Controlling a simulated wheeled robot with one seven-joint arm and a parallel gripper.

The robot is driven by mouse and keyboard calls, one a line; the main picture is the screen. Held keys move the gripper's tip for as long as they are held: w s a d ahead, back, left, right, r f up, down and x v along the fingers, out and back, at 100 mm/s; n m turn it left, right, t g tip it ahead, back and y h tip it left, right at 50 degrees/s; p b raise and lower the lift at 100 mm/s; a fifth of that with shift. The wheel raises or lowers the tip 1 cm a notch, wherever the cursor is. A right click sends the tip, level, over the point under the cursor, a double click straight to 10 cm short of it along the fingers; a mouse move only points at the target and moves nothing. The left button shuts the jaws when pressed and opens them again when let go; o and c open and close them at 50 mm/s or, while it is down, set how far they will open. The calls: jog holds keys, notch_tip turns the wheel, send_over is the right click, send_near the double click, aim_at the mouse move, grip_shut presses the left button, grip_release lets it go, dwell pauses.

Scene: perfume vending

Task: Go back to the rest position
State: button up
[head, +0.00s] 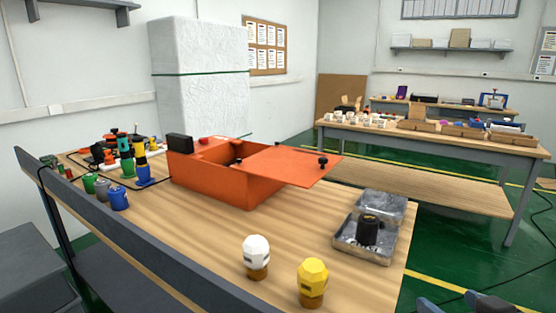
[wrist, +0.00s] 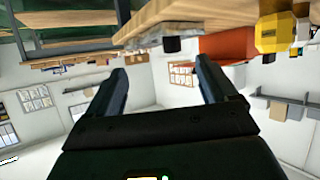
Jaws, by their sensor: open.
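My gripper (wrist: 160,68) is open with nothing between its two dark fingers in the wrist view. Its finger ends (head: 458,302) seem to show at the bottom right corner of the head view, off the table's right edge. A yellow faceted bottle (head: 312,280) and a white faceted bottle (head: 256,253) stand upright at the front of the wooden table (head: 215,240). The yellow bottle (wrist: 273,33) also shows in the wrist view, which is turned upside down. No object touches the fingers.
An orange box (head: 215,182) with a flat orange panel (head: 290,164) stands mid-table. A grey metal tray (head: 363,250) holding a black cylinder (head: 368,229) lies near the right edge. Several coloured bottles and tools crowd the far left. Another table (head: 440,140) stands behind, across green floor.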

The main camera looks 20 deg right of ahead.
jog(key=s+a+f+n+t+y, duration=0.1)
jog(key=s+a+f+n, duration=0.1)
jog(key=s+a+f, duration=0.55)
jog(key=s+a+r+y, duration=0.1)
jog(key=s+a, duration=0.3)
jog(key=s, duration=0.4)
jog(key=s+a+r+n+t+y, duration=0.1)
jog(key=s+a+r, duration=0.2)
jog(key=s+a, duration=0.2)
jog(key=s, duration=0.3)
jog(key=shift+a+y, duration=0.25)
jog(key=shift+y, duration=0.15)
